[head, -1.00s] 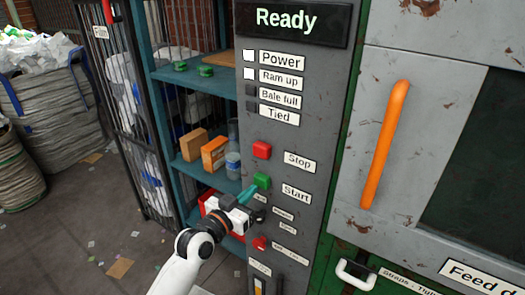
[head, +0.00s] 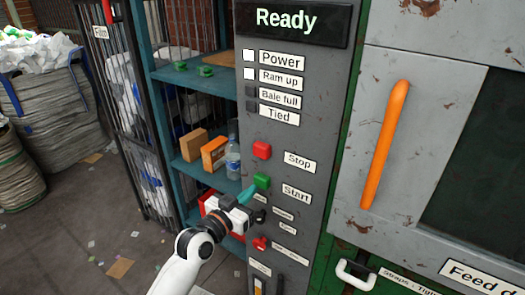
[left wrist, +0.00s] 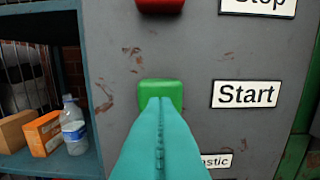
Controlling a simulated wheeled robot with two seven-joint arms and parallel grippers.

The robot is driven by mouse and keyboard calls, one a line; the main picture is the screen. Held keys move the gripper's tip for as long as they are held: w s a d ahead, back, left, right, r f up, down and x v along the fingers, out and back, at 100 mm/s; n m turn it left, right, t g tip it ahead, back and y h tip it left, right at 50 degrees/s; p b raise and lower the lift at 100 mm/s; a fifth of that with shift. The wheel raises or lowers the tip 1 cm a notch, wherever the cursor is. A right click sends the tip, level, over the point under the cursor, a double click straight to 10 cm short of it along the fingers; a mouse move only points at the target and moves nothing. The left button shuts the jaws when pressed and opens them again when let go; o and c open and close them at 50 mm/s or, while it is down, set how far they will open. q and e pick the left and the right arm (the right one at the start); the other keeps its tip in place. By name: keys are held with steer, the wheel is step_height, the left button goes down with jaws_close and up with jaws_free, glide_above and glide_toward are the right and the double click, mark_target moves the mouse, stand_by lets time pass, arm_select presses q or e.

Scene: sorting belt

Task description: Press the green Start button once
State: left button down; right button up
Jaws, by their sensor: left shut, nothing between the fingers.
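The green Start button (head: 262,181) sits on the grey control panel, left of its "Start" label (head: 296,194) and below the red Stop button (head: 262,150). My left gripper (head: 249,193) has teal fingers, shut and empty, just below and left of the green button. In the left wrist view the shut fingertips (left wrist: 160,103) overlap the lower part of the green button (left wrist: 160,90). I cannot tell whether they touch it. The display (head: 293,20) reads "Ready". The Power and Ram up lamps are white. My right gripper is not in view.
A teal shelf (head: 190,78) with orange boxes (head: 214,153) and a plastic bottle (head: 233,160) stands left of the panel. More controls lie below the Start button. A door with an orange handle (head: 385,145) is at the right.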

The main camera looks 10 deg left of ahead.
arm_select(q)
steer(key=shift+x, duration=1.15)
steer(key=shift+v, duration=1.25)
steer(key=shift+r+p, duration=0.1)
steer(key=shift+p, duration=0.25)
steer(key=p, duration=1)
glide_toward(259, 153)
steer(key=x, duration=0.5)
steer(key=shift+w+r, duration=0.1)
steer(key=shift+r, duration=0.15)
steer(key=shift+f+b, duration=0.25)
steer(key=shift+b, duration=0.05)
steer(key=shift+w, duration=0.1)
